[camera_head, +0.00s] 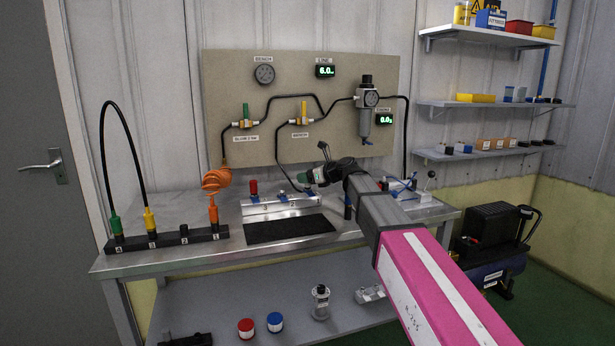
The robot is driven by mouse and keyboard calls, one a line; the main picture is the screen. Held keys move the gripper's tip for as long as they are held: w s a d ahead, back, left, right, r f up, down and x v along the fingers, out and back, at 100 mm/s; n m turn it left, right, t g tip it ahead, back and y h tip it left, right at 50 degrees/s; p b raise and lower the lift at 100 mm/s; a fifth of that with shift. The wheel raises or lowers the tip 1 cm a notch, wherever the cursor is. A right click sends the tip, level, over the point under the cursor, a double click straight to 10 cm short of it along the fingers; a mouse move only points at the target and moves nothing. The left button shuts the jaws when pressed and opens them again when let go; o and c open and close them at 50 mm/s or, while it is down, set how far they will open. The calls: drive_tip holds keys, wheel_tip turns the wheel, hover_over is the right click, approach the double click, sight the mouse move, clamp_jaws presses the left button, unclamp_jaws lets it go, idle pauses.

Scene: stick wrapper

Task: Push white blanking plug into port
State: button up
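I cannot make out a white blanking plug clearly in the head view. My gripper (313,177) is above the right end of a silver block (266,208) on the bench. Whether the fingers are open or shut is not clear. The silver block carries a red fitting (254,190) and blue parts. A black port strip (167,241) at the left holds green, yellow, black and orange fittings. Which port is meant is not clear.
A black mat (289,229) lies in front of the silver block. A black hose (104,150) arches over the strip, and an orange coiled hose (216,180) hangs behind it. A panel (225,90) with gauges and valves stands behind the bench. Blue-handled items (403,190) lie right of my gripper.

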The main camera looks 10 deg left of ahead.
drive_tip(key=v, duration=0.7)
drive_tip(key=shift+d, duration=0.25)
idle(0.6)
